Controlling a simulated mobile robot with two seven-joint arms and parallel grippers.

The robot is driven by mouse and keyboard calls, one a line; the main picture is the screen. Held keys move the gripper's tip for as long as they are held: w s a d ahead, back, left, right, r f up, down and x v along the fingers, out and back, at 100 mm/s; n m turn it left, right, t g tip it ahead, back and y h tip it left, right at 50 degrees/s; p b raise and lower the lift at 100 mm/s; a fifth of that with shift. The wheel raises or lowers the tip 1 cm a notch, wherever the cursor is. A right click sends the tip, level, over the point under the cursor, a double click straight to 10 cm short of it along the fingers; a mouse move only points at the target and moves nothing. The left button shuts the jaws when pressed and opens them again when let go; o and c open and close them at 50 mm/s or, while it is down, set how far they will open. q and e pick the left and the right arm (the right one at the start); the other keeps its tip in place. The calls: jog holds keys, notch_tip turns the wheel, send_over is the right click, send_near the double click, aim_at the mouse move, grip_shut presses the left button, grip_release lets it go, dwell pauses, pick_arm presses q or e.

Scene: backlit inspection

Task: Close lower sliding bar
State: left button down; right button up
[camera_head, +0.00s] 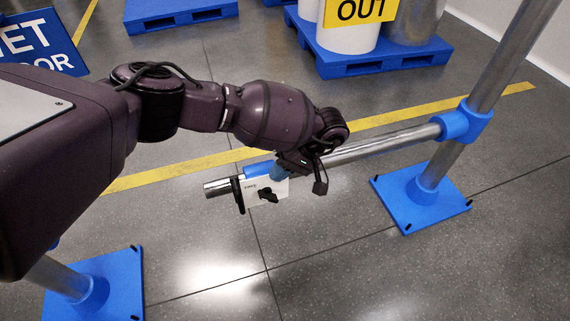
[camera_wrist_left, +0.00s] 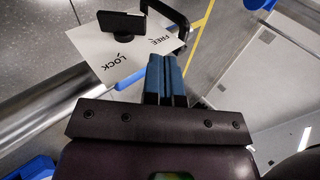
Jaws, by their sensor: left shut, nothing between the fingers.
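The lower sliding bar (camera_head: 380,143) is a metal tube running from a blue collar (camera_head: 462,124) on the right post to a free end at the left. Near that end it carries a white plate (camera_head: 252,190) with a black knob (camera_head: 268,195) and a black handle (camera_head: 239,194). The wrist view shows the plate (camera_wrist_left: 140,60) lettered FREE and LOCK, with the knob (camera_wrist_left: 119,24). My left gripper (camera_head: 280,172) is at the plate's upper edge, its blue fingers (camera_wrist_left: 165,80) shut together and empty. Contact with the bar or plate cannot be told. My right gripper is out of view.
The right post stands on a blue base plate (camera_head: 421,198); the left post (camera_head: 62,279) stands on another (camera_head: 115,290), its top hidden by my arm. Blue pallets (camera_head: 385,60) with drums and a blue sign (camera_head: 42,45) stand behind. Floor around the bar's free end is clear.

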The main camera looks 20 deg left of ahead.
aim_at(246, 187)
pick_arm(q)
jog(key=x, duration=0.5)
jog(key=shift+s+f+b, duration=0.1)
jog(key=shift+f+b, duration=0.05)
jog(key=shift+b, duration=0.25)
jog(key=a, duration=0.1)
jog(key=s+a, duration=0.1)
jog(key=shift+s+a+f, duration=0.15)
jog(key=shift+a, duration=0.15)
jog(key=shift+s+a, duration=0.2)
jog(key=shift+a, duration=0.25)
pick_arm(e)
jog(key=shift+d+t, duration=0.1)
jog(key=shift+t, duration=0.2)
pick_arm(q)
jog(key=shift+a, duration=0.1)
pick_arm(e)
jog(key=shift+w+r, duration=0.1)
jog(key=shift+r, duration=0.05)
